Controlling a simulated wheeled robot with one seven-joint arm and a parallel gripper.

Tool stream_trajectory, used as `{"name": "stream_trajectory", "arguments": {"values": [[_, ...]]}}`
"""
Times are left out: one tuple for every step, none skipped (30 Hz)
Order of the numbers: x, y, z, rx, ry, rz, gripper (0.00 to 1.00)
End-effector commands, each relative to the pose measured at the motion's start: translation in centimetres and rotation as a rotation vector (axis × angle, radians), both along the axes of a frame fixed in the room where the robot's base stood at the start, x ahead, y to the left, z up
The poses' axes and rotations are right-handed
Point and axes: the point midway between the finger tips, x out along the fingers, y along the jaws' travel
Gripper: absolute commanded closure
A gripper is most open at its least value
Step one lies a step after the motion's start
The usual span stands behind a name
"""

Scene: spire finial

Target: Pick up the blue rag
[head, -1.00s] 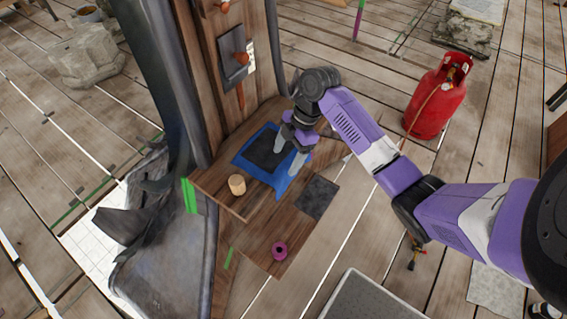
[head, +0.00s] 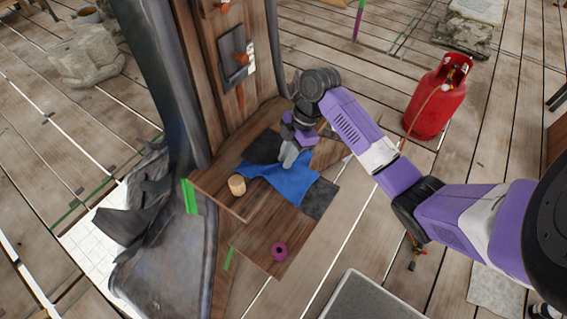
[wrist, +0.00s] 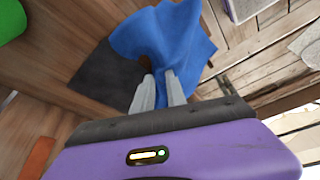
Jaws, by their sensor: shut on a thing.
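The blue rag (head: 283,181) is bunched and creased over the wooden ledge in the head view. My gripper (head: 288,155) is at its upper edge, with the fingers close together. In the wrist view the rag (wrist: 168,38) rises in folds at the fingertips, and my gripper (wrist: 158,82) is shut on a pinch of it. I cannot tell whether the rag's lower part still touches the ledge.
A dark square (head: 264,147) lies on the ledge behind the rag. A small wooden cylinder (head: 237,185) stands left of it. A grey patch (head: 318,198) is at its right, and a magenta ring (head: 279,252) lies in front. A red gas bottle (head: 437,98) stands farther right.

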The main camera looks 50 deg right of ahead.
Motion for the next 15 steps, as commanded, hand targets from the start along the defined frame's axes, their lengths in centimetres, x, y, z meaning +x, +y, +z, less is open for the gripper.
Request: {"name": "stream_trajectory", "arguments": {"values": [[0.0, 0.0, -0.2, -0.001, 0.001, -0.001, 1.0], [0.0, 0.0, -0.2, -0.001, 0.001, -0.001, 1.0], [0.0, 0.0, 0.0, -0.002, 0.0, -0.001, 1.0], [0.0, 0.0, 0.4, -0.002, 0.0, -0.001, 1.0], [0.0, 0.0, 0.8, -0.002, 0.0, -0.001, 1.0], [0.1, 0.0, 1.6, -0.002, 0.0, 0.0, 1.0], [0.1, 0.0, 2.2, -0.003, -0.001, -0.001, 1.0], [0.1, 0.0, 2.9, -0.003, -0.001, 0.0, 1.0], [0.1, 0.0, 3.7, -0.002, 0.0, 0.0, 1.0], [0.1, 0.0, 4.3, -0.001, 0.0, 0.0, 1.0], [0.0, 0.0, 4.8, -0.002, -0.001, -0.001, 1.0], [0.1, 0.0, 5.5, -0.002, -0.001, -0.001, 1.0], [0.1, 0.0, 6.1, -0.002, -0.001, -0.001, 1.0], [0.1, 0.0, 6.6, -0.002, -0.001, -0.001, 1.0], [0.1, 0.0, 7.3, -0.002, -0.001, -0.001, 1.0]]}}
